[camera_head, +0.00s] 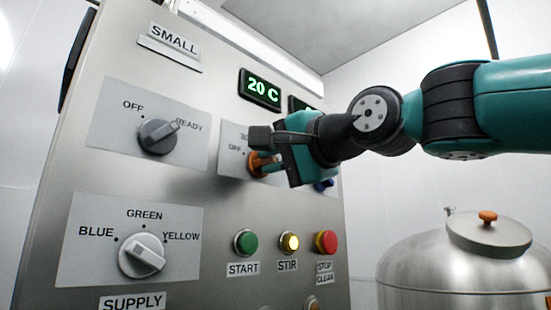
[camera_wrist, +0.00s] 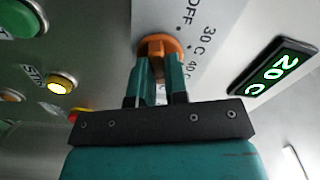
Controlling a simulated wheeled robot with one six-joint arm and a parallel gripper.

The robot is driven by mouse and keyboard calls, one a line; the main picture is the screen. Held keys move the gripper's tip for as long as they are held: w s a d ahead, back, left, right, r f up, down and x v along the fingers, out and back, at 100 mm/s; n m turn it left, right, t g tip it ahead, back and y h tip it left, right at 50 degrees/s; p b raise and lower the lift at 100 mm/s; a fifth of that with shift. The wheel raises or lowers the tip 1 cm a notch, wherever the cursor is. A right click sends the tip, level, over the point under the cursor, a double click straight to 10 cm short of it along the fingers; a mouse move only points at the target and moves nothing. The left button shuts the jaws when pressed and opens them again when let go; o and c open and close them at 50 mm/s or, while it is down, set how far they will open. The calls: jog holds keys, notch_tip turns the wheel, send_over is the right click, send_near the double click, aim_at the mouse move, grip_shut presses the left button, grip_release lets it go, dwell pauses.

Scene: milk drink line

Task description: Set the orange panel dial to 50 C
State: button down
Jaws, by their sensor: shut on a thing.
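The orange dial (camera_head: 257,168) sits on a pale plate (camera_head: 230,172) on the metal panel, partly hidden by my gripper in the head view. My gripper (camera_head: 268,160) has its fingers shut on the dial's knob. In the wrist view the fingers (camera_wrist: 158,68) grip the orange dial (camera_wrist: 158,42) from both sides. Marks OFF, 30 C and 40 C show beside the dial there; any further marks are hidden. I cannot tell where the dial points. A green-lit display (camera_head: 260,89) above reads 20 C, and it also shows in the wrist view (camera_wrist: 275,72).
The SMALL panel also carries a grey OFF/READY knob (camera_head: 157,136), a white BLUE/GREEN/YELLOW knob (camera_head: 142,256), and START (camera_head: 245,243), lit STIR (camera_head: 289,243) and red STOP/CLEAR (camera_head: 326,242) buttons. A steel tank (camera_head: 455,272) stands at the right.

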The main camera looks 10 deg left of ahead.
jog(key=c, duration=1.1)
grip_release()
jog(key=shift+s+a+f, duration=0.1)
jog(key=shift+a+f, duration=0.05)
jog(key=shift+f, duration=0.05)
jog(key=shift+c, duration=0.2)
jog(key=shift+r, duration=0.1)
jog(key=shift+d, duration=0.2)
jog(key=b+v, duration=0.7)
jog(key=v, duration=1)
jog(key=shift+s, duration=0.2)
